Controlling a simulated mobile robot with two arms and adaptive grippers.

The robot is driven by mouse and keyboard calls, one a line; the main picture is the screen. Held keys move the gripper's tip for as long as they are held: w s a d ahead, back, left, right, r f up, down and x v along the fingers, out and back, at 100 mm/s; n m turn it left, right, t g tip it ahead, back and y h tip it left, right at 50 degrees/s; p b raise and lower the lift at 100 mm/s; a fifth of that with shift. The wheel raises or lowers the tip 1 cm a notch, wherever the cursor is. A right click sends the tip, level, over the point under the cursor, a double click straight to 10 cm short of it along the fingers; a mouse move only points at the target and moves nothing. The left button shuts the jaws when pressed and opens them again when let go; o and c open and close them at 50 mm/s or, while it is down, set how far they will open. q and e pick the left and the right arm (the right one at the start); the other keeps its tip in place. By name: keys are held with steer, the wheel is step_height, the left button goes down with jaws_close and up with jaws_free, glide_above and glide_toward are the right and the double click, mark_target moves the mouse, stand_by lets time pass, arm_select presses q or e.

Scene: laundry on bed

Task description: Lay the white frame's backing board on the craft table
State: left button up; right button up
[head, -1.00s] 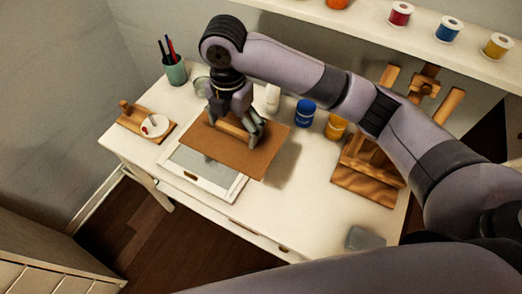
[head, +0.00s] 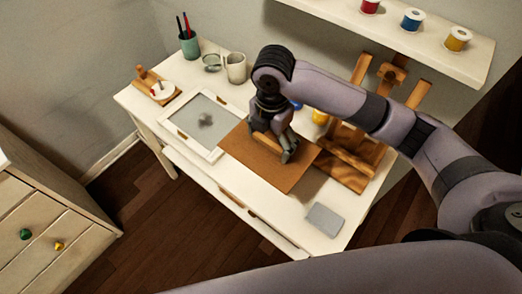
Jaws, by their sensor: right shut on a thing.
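The brown backing board (head: 240,149) is over the craft table (head: 215,180), just right of the white frame (head: 186,139). It hides part of the frame's right edge in this view. My right gripper (head: 285,150) is shut on the board by the wooden block on its top and points down. The board looks about level, with a shadow at its right side; I cannot tell whether it touches the table. The frame lies flat, its grey pane showing a dark smudge. My left gripper is not in view.
A mug (head: 236,68), a pen cup (head: 189,46) and a small wooden stand (head: 147,79) are at the back left. A wooden easel (head: 345,160) stands close to the board's right. A grey square (head: 325,220) lies near the front right corner. A shelf (head: 440,62) overhangs the back.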

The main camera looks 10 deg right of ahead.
mark_target(269, 150)
step_height(269, 150, down, 13)
steer(key=shift+r+p, duration=0.2)
steer(key=shift+p, duration=0.1)
steer(key=shift+f, duration=2.2)
steer(key=shift+f, duration=0.2)
steer(key=o, duration=1.1)
steer(key=shift+r, duration=0.1)
step_height(269, 150, up, 12)
steer(key=shift+r, duration=0.15)
